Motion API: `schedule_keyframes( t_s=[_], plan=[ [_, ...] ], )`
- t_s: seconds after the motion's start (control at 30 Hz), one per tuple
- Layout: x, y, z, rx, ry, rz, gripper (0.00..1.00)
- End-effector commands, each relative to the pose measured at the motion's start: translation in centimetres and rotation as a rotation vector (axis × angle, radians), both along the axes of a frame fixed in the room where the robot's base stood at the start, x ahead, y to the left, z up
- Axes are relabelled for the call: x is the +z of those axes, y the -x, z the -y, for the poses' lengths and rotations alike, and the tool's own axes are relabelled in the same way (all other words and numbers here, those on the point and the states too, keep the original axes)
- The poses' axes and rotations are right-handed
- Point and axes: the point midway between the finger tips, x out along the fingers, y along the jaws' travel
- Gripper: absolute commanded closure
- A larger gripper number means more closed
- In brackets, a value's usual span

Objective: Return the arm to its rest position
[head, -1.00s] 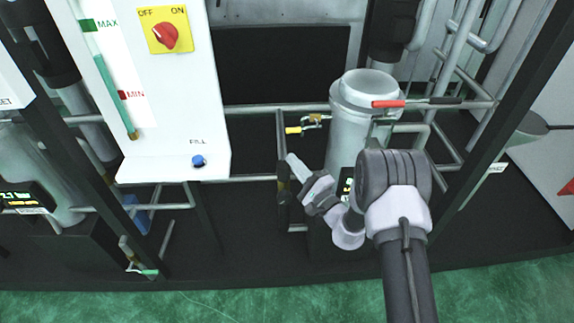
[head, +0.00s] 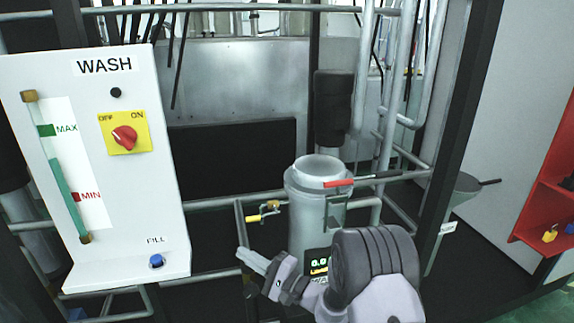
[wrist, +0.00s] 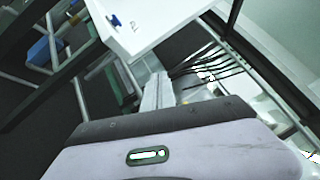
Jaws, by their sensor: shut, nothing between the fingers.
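My gripper (head: 252,261) shows in the head view at lower centre, pointing left. It is shut with nothing between its fingers. It is in front of a grey metal canister (head: 312,215) and left of its lower part. My arm's dark joint covers part of the canister's base. In the wrist view the pale grey body of my wrist fills the bottom, and a pale finger (wrist: 157,92) shows beyond it.
A white WASH panel (head: 105,190) with a red OFF/ON knob (head: 125,137), a level gauge and a blue FILL button (head: 156,261) stands left. A red-handled lever (head: 340,183) crosses the canister. A yellow-handled valve (head: 262,214) is near it. A red rack (head: 549,205) with padlocks is right.

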Motion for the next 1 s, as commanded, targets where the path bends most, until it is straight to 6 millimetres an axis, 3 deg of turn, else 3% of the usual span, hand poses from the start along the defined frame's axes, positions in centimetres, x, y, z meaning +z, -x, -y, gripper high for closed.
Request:
schedule_keyframes(
  t_s=[0.03, 0.1, 0.17, 0.2, 0.3, 0.4, 0.5, 0.63, 0.77, 1.0],
  plan=[
    [4.7, 2.6, -0.9, 0.119, 0.048, 0.006, 1.00],
    [9.3, 8.3, -1.4, 0.303, 0.179, -0.021, 1.00],
    [11.6, 13.4, -0.7, 0.415, 0.331, -0.046, 1.00],
    [12.5, 16.7, 0.4, 0.465, 0.446, -0.064, 1.00],
    [13.0, 23.9, 4.8, 0.491, 0.768, -0.095, 1.00],
    [12.3, 28.8, 10.8, 0.383, 1.087, -0.108, 1.00],
    [11.8, 31.3, 16.6, 0.203, 1.329, -0.094, 1.00],
    [12.1, 32.6, 21.3, 0.007, 1.495, -0.064, 1.00],
    [12.3, 32.8, 22.8, -0.067, 1.544, -0.051, 1.00],
    [12.3, 32.8, 22.9, -0.066, 1.545, -0.052, 1.00]
  ],
)
